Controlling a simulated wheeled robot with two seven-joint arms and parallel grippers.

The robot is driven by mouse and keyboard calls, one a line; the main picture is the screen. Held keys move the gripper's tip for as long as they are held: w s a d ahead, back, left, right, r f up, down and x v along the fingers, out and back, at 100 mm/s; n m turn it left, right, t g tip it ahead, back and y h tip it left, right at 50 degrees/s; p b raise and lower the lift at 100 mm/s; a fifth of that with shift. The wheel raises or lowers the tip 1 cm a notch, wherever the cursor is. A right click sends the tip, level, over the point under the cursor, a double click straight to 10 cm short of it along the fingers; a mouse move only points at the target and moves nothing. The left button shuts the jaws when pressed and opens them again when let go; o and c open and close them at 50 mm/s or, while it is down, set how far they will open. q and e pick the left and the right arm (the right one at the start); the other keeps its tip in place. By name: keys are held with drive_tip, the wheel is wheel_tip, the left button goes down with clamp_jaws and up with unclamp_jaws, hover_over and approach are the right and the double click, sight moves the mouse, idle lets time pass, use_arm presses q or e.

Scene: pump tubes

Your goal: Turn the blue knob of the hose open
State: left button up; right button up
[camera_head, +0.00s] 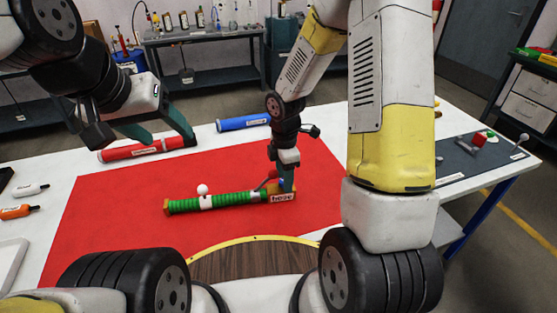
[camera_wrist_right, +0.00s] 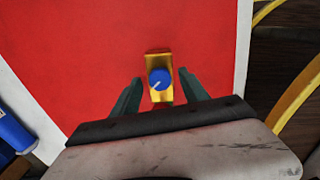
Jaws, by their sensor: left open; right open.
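The green ribbed hose (camera_head: 232,201) lies on the red mat, with a white ball on a stem (camera_head: 202,189) and a labelled yellow end block (camera_head: 284,197) at its right. The blue knob (camera_wrist_right: 159,79) sits on the yellow block in the right wrist view, its white mark pointing down-left. My right gripper (camera_wrist_right: 161,88) is open, with one finger on each side of the knob; contact cannot be told. In the head view that gripper partly hides the knob. My left gripper (camera_head: 145,138) is open and empty above the red tube at the far left of the mat.
A red tube (camera_head: 130,154) and a blue tube (camera_head: 243,122) lie at the table's back. Labelled white (camera_head: 27,190) and orange (camera_head: 17,211) items lie at left. A dark board (camera_head: 462,165) with parts is at right. The red mat (camera_head: 120,215) has free room.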

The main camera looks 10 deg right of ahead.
clamp_jaws()
drive_tip(key=m, duration=0.4)
drive_tip(key=shift+m, duration=0.4)
unclamp_jaws()
drive_tip(key=shift+r, duration=3.9)
